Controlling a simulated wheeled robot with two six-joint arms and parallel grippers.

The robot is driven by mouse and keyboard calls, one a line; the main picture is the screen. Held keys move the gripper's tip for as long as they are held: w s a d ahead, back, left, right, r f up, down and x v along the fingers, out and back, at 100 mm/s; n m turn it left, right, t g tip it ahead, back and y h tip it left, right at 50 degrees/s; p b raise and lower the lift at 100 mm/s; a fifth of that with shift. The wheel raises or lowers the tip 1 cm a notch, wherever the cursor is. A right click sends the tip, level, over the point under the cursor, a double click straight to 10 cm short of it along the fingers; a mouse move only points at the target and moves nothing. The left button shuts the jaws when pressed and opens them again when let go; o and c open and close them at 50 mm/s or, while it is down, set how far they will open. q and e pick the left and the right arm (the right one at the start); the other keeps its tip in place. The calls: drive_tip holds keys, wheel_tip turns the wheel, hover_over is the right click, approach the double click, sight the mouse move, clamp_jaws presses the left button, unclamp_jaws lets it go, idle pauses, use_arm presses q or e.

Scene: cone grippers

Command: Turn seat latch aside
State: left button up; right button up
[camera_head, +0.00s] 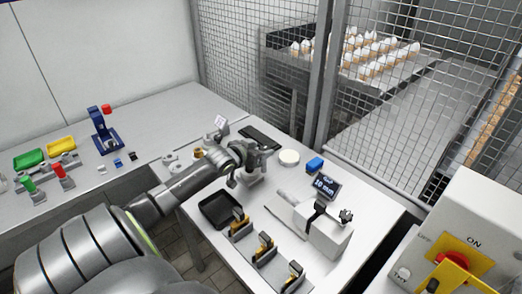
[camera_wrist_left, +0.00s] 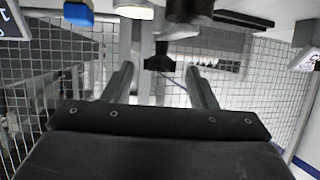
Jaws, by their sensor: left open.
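A dark round part (camera_wrist_left: 190,8) and a pale part (camera_wrist_left: 134,10) are at the top edge there. In the head view the gripper hides much of what is behind it. A white block (camera_head: 324,234) with a black lever (camera_head: 319,211) stands to the right. My right gripper is out of view.
A black tray (camera_head: 219,211) and several black-and-yellow clips (camera_head: 264,247) lie nearby. A mesh fence (camera_head: 262,65) bounds the far side.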

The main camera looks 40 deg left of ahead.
use_arm(q)
drive_tip(key=shift+w+f, duration=0.2)
drive_tip(key=shift+w, duration=0.2)
clamp_jaws()
